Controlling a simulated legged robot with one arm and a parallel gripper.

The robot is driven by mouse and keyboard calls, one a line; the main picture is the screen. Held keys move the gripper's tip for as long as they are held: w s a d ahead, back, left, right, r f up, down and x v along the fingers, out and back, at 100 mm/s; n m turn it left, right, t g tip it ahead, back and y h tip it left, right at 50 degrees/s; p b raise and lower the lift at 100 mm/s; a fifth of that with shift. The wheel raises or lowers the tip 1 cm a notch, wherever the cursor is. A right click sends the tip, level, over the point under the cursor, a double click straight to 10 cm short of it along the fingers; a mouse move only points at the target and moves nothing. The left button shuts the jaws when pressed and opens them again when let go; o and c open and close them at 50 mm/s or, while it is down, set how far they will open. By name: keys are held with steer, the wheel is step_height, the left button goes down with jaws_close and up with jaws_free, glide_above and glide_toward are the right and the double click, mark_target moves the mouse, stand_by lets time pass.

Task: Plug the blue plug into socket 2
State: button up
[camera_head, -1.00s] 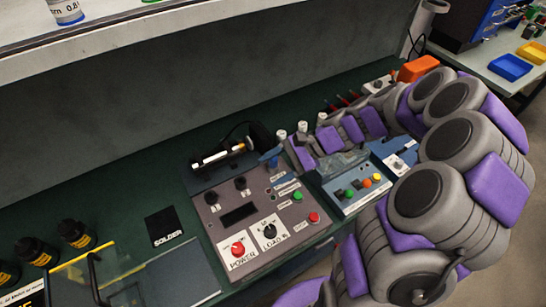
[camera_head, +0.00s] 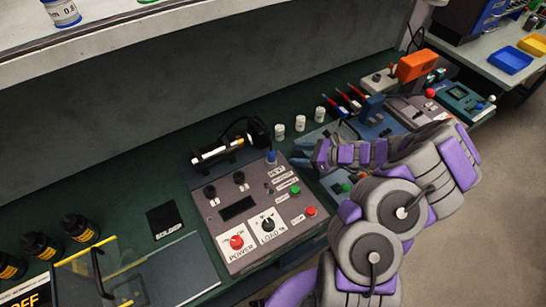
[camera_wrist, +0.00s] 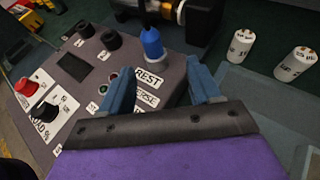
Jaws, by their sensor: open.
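The blue plug (camera_head: 271,157) stands upright at the back right corner of the grey control panel (camera_head: 220,236). In the wrist view the plug (camera_wrist: 152,44) has a wide body and a narrow tip, beside a REST label. My gripper (camera_head: 297,152) is to the right of the plug, open and empty. In the wrist view its two blue fingers (camera_wrist: 161,72) are spread, with the plug beyond the fingertips and between them in the picture.
The panel has a red POWER knob (camera_head: 236,242), a black LOAD knob (camera_head: 268,225) and green and red buttons. A black stand with a white tube (camera_head: 222,152) is behind it. A glass plate (camera_head: 95,273) lies left.

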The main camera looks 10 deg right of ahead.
mark_target(268, 156)
steer(key=b+x, duration=0.1)
steer(key=x, duration=0.6)
steer(key=shift+a+b, duration=0.3)
steer(key=shift+a, duration=0.1)
steer(key=b+x, duration=0.1)
steer(key=x, duration=0.1)
steer(key=b+x, duration=0.1)
steer(key=x, duration=0.1)
steer(key=shift+s+a+f, duration=0.15)
steer(key=shift+s+a, duration=0.05)
steer(key=shift+a, duration=0.15)
steer(key=shift+w+a, duration=0.1)
steer(key=shift+a, duration=0.15)
steer(key=shift+c, duration=0.4)
steer(key=shift+d, duration=0.25)
steer(key=c, duration=0.4)
steer(key=shift+a, duration=0.1)
steer(key=c, duration=0.6)
steer(key=shift+o, duration=0.2)
